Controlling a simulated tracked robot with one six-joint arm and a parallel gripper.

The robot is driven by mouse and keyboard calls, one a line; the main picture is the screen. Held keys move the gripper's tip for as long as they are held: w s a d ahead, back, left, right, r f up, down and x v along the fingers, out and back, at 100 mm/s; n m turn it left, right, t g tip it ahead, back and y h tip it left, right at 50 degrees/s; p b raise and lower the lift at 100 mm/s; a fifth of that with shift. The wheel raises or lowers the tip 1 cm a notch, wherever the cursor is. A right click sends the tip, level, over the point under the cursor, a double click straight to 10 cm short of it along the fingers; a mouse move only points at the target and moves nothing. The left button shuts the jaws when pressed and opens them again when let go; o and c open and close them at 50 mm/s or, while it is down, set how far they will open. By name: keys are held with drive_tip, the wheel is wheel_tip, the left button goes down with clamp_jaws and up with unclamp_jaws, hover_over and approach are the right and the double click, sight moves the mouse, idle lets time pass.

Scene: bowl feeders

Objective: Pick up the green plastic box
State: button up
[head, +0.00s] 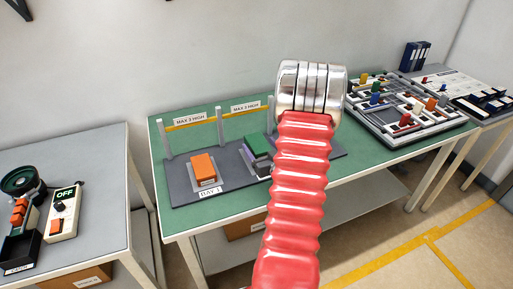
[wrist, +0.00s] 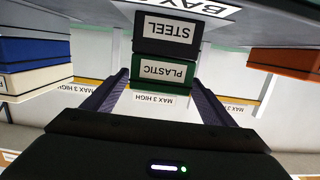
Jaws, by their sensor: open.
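The green box (head: 257,143), labelled PLASTIC in the wrist view (wrist: 163,73), rests on a dark box labelled STEEL (wrist: 168,28). The wrist picture is upside down, so the green box is the upper one. My gripper (wrist: 163,78) is open, its two dark purple fingers reaching to the left and right sides of the green box. I cannot tell how far they reach along it or whether they touch. In the head view my red arm hides most of the gripper and part of the stack.
A single orange box (head: 204,167) stands in the neighbouring bay and also shows in the wrist view (wrist: 283,61). On the other side is a stack with a blue box (wrist: 33,50) and a cream box (wrist: 38,80). Grey posts (head: 220,127) and a yellow rail stand behind.

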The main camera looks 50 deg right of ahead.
sight(258, 143)
drive_tip(key=shift+x, duration=1.55)
drive_tip(key=shift+r, duration=0.1)
drive_tip(key=c, duration=1.3)
drive_tip(key=shift+r, duration=5)
